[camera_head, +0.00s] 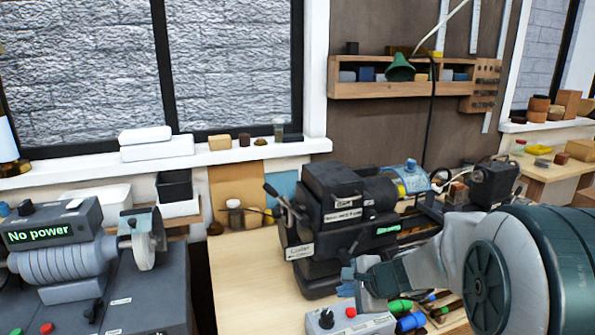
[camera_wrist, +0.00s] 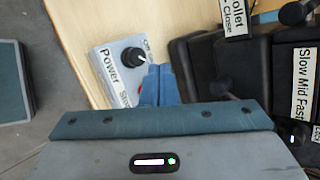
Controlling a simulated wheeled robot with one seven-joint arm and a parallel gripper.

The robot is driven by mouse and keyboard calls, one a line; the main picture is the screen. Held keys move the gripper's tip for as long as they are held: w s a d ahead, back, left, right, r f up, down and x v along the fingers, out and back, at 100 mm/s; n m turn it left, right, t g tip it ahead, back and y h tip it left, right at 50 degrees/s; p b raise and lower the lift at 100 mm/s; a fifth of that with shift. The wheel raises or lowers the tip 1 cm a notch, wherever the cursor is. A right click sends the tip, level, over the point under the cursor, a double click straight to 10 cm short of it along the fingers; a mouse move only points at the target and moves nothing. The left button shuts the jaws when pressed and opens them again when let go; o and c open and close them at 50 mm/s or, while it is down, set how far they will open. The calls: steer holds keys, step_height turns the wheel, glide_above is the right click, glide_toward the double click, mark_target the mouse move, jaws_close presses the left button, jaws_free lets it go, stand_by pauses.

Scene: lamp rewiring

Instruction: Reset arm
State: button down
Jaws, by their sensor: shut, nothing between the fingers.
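My gripper (camera_head: 348,281) is shut and empty, reaching in from the right in the head view. Its blue-grey fingers lie together in the wrist view (camera_wrist: 160,86). They are just above a grey control box (camera_head: 322,322) with a black knob and a red button. In the wrist view the control box (camera_wrist: 110,56) has a "Power" label, and the fingertips overlap its right side. I cannot tell whether they touch it. A black lathe (camera_head: 318,192) with a lit green display stands behind the gripper. My arm covers the right part of the bench.
A grey machine (camera_head: 70,262) reading "No power" stands at the left. Bare wooden bench (camera_head: 240,265) lies left of the lathe. Green and blue small parts (camera_head: 410,322) lie under my arm. A green lamp (camera_head: 400,68) hangs before the wall shelf (camera_head: 350,91).

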steer(key=s+d+r+n+g+h, duration=0.1)
steer(key=s+r+n+h, duration=0.1)
steer(key=s+n, duration=0.6)
steer(key=s+d+r+n+g+h, duration=0.2)
steer(key=s+n, duration=0.5)
steer(key=s, duration=0.7)
steer(key=shift+r+n+h, duration=0.4)
steer(key=shift+r+h, duration=0.2)
steer(key=shift+h, duration=0.2)
stand_by(1.0)
